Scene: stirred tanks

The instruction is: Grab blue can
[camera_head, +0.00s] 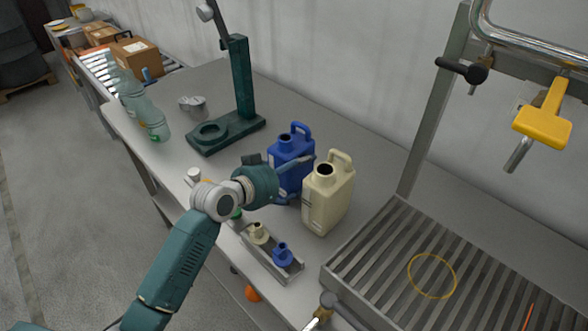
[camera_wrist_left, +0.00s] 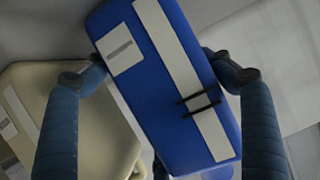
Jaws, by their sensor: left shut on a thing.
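The blue can (camera_head: 293,155) stands upright at the middle of the grey table, with a handle and an open neck on top. My left gripper (camera_head: 296,178) reaches it from the left and is shut on its body, one finger on each side. In the left wrist view the blue can (camera_wrist_left: 175,85) fills the middle between the two fingers (camera_wrist_left: 160,70), with white labels on its face. I cannot tell whether its base is clear of the table. My right gripper is not in view.
A cream can (camera_head: 328,195) stands close beside the blue can on the right. A green stand (camera_head: 240,95) is behind left, clear bottles (camera_head: 135,100) farther left. A slatted grate (camera_head: 430,270) is at right.

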